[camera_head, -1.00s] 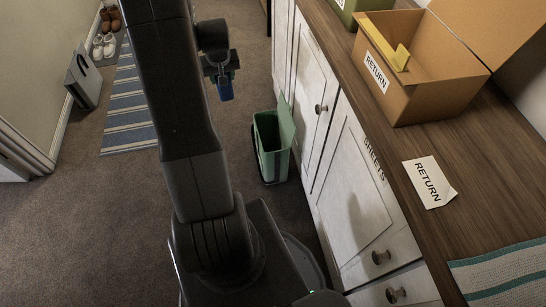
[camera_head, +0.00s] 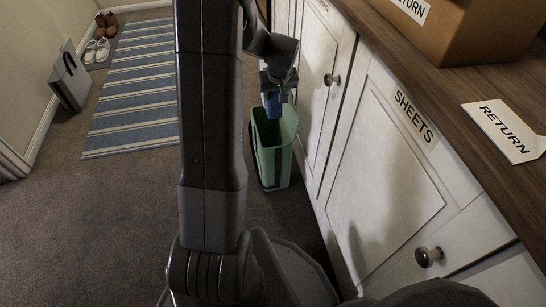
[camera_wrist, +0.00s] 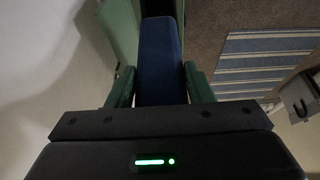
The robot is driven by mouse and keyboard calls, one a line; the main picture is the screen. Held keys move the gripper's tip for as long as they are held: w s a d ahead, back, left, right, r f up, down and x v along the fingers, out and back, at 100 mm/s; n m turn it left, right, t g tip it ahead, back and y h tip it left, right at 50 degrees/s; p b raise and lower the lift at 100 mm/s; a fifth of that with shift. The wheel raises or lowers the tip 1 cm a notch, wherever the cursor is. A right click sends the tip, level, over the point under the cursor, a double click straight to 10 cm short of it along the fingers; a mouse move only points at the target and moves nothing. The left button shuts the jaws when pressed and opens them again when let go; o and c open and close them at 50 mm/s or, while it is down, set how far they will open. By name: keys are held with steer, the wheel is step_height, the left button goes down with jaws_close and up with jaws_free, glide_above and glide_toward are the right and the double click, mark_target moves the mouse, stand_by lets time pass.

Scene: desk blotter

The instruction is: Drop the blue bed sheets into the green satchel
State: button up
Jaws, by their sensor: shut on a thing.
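My gripper (camera_head: 276,84) is shut on the blue bed sheets (camera_head: 272,103), a small folded blue bundle hanging below the jaws. In the wrist view the blue bed sheets (camera_wrist: 160,55) sit between the two fingers of my gripper (camera_wrist: 160,84). The green satchel (camera_head: 275,168) stands upright and open on the floor beside the white cabinet. In the head view the sheets overlap its upper rim; whether they are directly over the opening is hard to tell. A green panel of the satchel (camera_wrist: 118,28) shows close beside the sheets in the wrist view.
White cabinet doors (camera_head: 380,175) labelled SHEETS stand close on the right. Above them is a wooden counter (camera_head: 462,85) with a cardboard box (camera_head: 480,30) and a RETURN card (camera_head: 505,130).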

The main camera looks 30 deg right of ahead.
mark_target(278, 109)
steer(key=f+b, duration=0.1)
steer(key=f, duration=0.1)
steer(key=f+b, duration=0.3)
steer(key=f, duration=0.2)
steer(key=shift+s+d+b, duration=0.2)
steer(key=shift+d+b, duration=0.15)
steer(key=shift+d, duration=0.05)
steer(key=shift+r, duration=0.1)
steer(key=o, duration=1.4)
steer(key=shift+c, duration=0.2)
steer(key=p+v, duration=0.5)
steer(key=v, duration=0.8)
steer(key=shift+s+r, duration=0.25)
steer(key=shift+r, duration=0.05)
